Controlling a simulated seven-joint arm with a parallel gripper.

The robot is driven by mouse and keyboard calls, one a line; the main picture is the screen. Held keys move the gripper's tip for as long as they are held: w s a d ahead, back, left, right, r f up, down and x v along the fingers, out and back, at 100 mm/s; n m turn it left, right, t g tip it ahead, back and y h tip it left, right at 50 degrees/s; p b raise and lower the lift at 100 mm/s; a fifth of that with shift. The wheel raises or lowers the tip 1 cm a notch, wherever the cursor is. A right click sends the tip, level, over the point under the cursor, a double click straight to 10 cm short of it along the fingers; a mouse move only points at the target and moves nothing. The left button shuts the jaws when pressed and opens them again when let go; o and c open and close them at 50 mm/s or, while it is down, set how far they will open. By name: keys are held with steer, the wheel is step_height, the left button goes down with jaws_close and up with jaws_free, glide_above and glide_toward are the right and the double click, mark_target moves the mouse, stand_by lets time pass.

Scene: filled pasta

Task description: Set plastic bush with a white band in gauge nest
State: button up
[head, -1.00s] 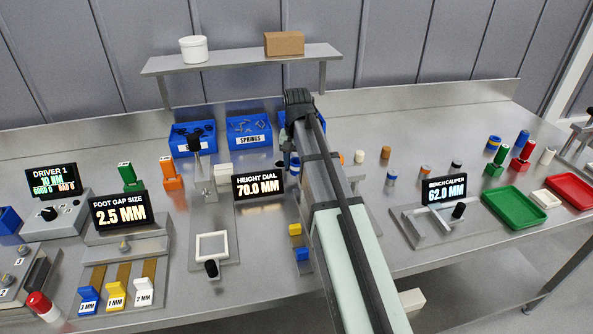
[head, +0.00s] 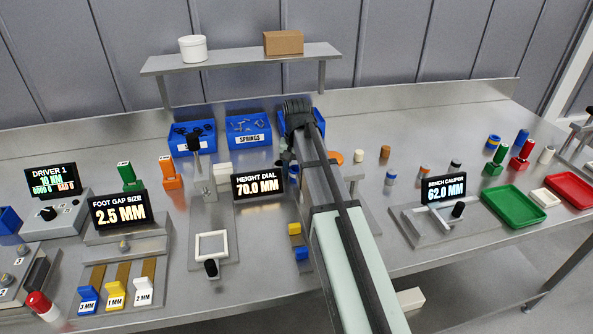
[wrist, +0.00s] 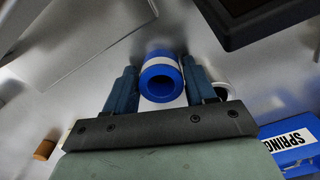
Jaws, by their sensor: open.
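The plastic bush (wrist: 161,82), blue with a white band, stands between the two dark blue fingers of my gripper (wrist: 161,76) in the wrist view. Its open bore faces the camera. The fingers are open, one on each side, with a narrow gap visible beside the bush. In the head view my arm hides most of the gripper and bush. A white square frame (head: 212,234), which may be the gauge nest, lies on the plate in front of the height dial display (head: 258,185), left of my arm.
Several small cylinders, the bench caliper (head: 440,222) and a green tray (head: 514,207) lie to the right.

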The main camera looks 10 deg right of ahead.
steer(key=shift+w+a+r, duration=0.1)
steer(key=shift+r, duration=0.05)
step_height(320, 180, up, 11)
steer(key=shift+o, duration=0.2)
steer(key=shift+r, duration=0.3)
steer(key=o, duration=0.3)
steer(key=shift+r, duration=0.2)
steer(key=shift+f+n, duration=1.95)
steer(key=shift+n, duration=0.45)
steer(key=shift+f+n, duration=1.9)
steer(key=shift+n, duration=0.5)
steer(key=shift+f+n, duration=1.95)
steer(key=shift+n, duration=0.45)
